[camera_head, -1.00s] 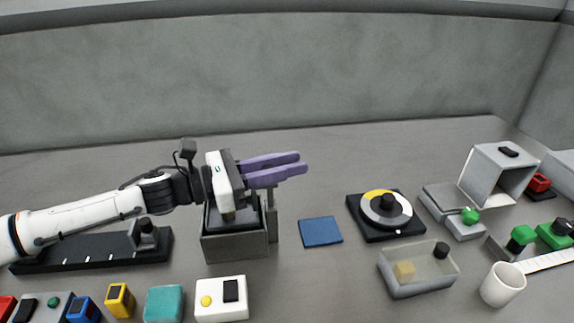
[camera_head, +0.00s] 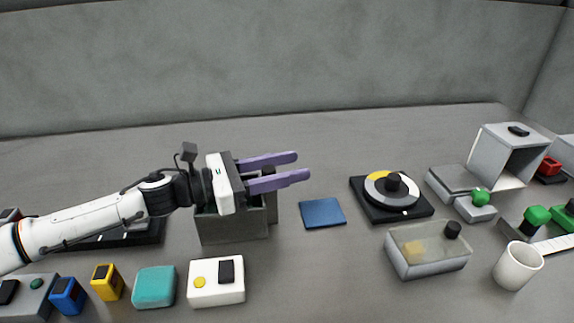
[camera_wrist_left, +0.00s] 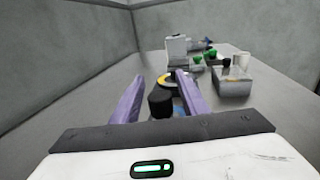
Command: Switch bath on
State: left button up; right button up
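No label marks the bath; a grey open-topped box (camera_head: 235,231) on the table, with a post at its right side, may be it. My left gripper (camera_head: 303,165) is above this box and points right, with its two purple fingers apart. It also shows in the left wrist view (camera_wrist_left: 156,82). There a black knob (camera_wrist_left: 160,103) appears between the fingers, with no visible grip on it. Part of the box top is hidden by my gripper. A white box (camera_head: 215,293) with a yellow button and a black switch lies in front. My right gripper is not in view.
A blue pad (camera_head: 322,213) and a dial on a black base (camera_head: 413,212) lie to the right. Beyond are a clear-walled tray (camera_head: 432,268), a white mug (camera_head: 516,267) and a grey open box (camera_head: 485,160). A teal block (camera_head: 154,287) is front left.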

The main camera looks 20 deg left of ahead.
pick_arm(q)
jog(key=shift+r, duration=0.1)
notch_tip(320, 180, up, 10)
jog(key=p, duration=0.2)
dwell(0.3)
